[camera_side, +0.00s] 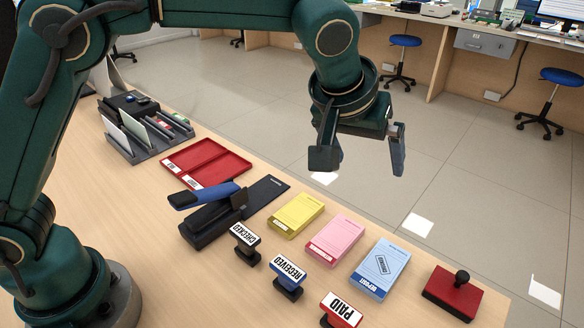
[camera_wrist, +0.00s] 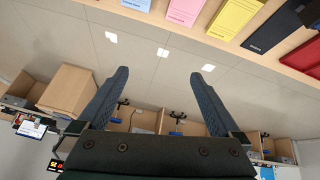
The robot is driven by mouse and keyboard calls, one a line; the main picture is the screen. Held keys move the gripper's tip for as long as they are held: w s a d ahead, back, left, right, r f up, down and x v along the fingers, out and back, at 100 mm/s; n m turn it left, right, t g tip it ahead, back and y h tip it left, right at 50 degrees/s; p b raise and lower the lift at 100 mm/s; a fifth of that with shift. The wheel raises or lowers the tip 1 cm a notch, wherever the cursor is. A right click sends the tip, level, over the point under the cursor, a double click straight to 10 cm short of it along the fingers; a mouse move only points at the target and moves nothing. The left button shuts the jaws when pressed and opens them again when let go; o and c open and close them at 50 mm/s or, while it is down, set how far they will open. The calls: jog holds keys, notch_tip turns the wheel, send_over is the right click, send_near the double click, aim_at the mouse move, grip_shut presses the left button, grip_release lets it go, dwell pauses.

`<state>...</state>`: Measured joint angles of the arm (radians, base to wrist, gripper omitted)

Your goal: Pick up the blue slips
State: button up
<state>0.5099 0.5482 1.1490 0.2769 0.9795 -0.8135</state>
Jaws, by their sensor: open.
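The blue slips (camera_side: 380,268) are a pad lying flat on the counter, right of the pink pad in the side view. A corner of the blue slips (camera_wrist: 137,4) shows at the top edge of the wrist view. My gripper (camera_side: 362,160) is open and empty, high above and beyond the pads' far side in the side view. Its two fingers are spread apart in the wrist view (camera_wrist: 160,85), with nothing between them.
A pink pad (camera_side: 334,240) and a yellow pad (camera_side: 297,214) lie left of the blue slips. A red ink pad (camera_side: 453,293) is at right. Stamps reading CHECKED (camera_side: 245,240), RECEIVED (camera_side: 288,275) and PAID (camera_side: 341,310) stand in front. A stapler (camera_side: 210,215) lies left.

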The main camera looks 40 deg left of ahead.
jog(key=d+f+m, duration=0.1)
jog(key=d+f, duration=0.4)
jog(key=f, duration=0.1)
jog(key=m+g, duration=0.1)
jog(key=g, duration=0.1)
send_over(386, 260)
jog(key=s, duration=0.2)
jog(key=f, duration=0.5)
jog(key=shift+s+a, duration=0.1)
jog(key=shift+s, duration=0.1)
jog(key=shift+f, duration=0.35)
jog(key=shift+t, duration=0.3)
jog(key=shift+x, duration=2.15)
jog(key=shift+f, duration=0.1)
jog(key=c, duration=1.4)
